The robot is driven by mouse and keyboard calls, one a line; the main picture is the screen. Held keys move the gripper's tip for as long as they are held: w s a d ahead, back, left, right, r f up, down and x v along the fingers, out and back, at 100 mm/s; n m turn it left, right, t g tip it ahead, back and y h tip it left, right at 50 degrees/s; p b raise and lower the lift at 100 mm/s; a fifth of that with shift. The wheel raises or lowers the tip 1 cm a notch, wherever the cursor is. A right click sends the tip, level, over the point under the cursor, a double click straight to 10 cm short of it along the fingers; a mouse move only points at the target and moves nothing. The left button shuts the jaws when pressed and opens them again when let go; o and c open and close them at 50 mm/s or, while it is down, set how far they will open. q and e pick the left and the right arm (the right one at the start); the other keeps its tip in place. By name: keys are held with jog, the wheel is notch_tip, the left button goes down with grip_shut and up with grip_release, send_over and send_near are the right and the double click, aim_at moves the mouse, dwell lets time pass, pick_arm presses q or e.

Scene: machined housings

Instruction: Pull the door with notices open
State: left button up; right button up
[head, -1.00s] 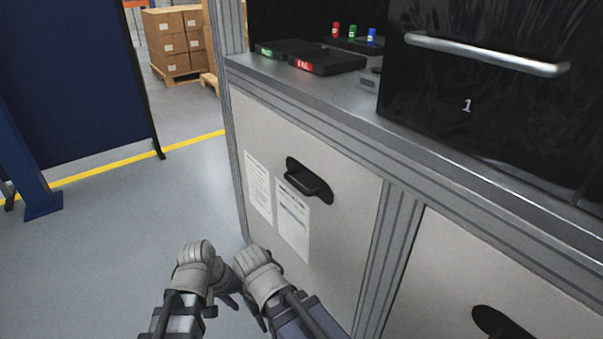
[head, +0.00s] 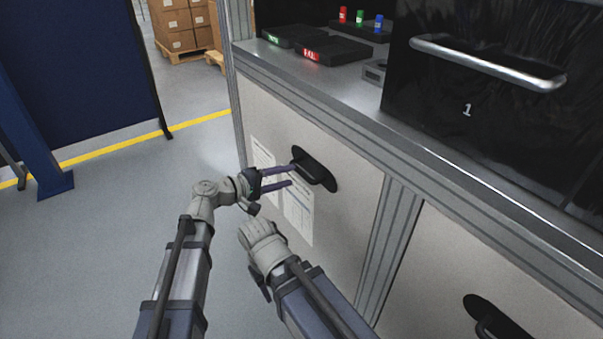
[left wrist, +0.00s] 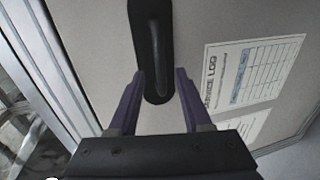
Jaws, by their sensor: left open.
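The door with notices (head: 345,225) is a light grey cabinet panel, and it looks shut. Two paper notices (head: 298,212) are on its left part; one shows as a service log (left wrist: 252,75) in the left wrist view. Its black recessed handle (head: 315,170) is to the right of the notices and also shows in the left wrist view (left wrist: 152,45). My left gripper (head: 292,176) is open, its fingers pointing at the handle. In the left wrist view its fingertips (left wrist: 158,75) appear on either side of the handle's end; contact cannot be told. My right arm's wrist (head: 262,243) is lower; its fingers are hidden.
A second door with a black handle (head: 497,320) is at the lower right. Above are a grey counter (head: 300,85) with dark trays and a black drawer front (head: 440,90) with a metal bar handle. Open grey floor (head: 110,240) lies to the left.

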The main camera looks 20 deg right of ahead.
aim_at(301, 170)
pick_arm(q)
jog(key=b+x, duration=0.1)
jog(key=x, duration=0.5)
grip_shut()
dwell(0.4)
dwell(1.0)
